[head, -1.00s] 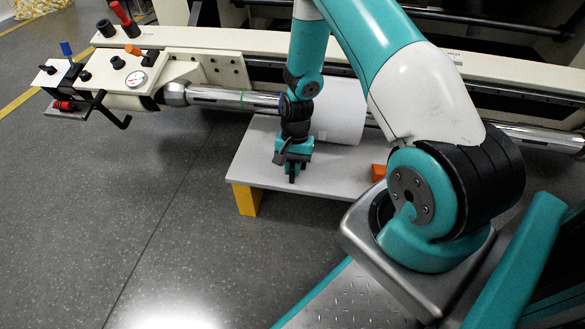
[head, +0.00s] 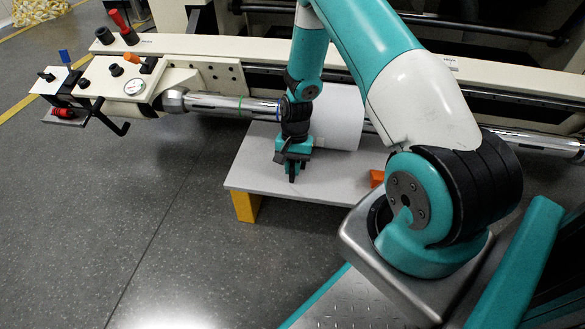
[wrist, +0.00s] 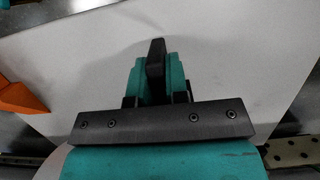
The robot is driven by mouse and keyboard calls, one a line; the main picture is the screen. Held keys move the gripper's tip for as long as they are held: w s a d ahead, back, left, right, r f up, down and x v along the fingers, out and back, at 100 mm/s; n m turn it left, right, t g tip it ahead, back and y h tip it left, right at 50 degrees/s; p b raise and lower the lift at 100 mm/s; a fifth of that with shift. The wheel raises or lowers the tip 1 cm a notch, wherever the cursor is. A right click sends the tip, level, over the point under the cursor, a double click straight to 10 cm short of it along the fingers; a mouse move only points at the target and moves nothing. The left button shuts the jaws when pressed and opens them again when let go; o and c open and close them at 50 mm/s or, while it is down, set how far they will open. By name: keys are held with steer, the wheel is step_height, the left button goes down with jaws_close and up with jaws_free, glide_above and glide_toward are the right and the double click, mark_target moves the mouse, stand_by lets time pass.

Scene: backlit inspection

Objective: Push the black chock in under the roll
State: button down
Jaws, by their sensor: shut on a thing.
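The white roll (head: 340,120) sits on the metal shaft just above the grey-white table. My gripper (head: 292,170) points down over the table, on the near left side of the roll. In the wrist view its teal jaws (wrist: 155,82) are shut on the black chock (wrist: 155,57), a narrow dark piece standing up between them. In the head view the chock is small and dark, and I cannot tell its outline from the jaws. The gap under the roll is partly hidden by my arm.
The table (head: 245,170) has a yellow leg (head: 246,207) at its near left corner. An orange wedge (head: 376,177) lies on the table to the right; it also shows in the wrist view (wrist: 18,98). The chrome shaft (head: 215,104) runs left to the control console (head: 125,80). The table's left part is clear.

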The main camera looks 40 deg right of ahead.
steer(key=shift+w+d, duration=0.4)
steer(key=shift+d, duration=0.1)
stand_by(0.3)
steer(key=c, duration=1.1)
jaws_free()
steer(key=shift+o, duration=0.2)
steer(key=p+v, duration=0.8)
steer(key=v, duration=0.9)
steer(key=shift+r, duration=0.2)
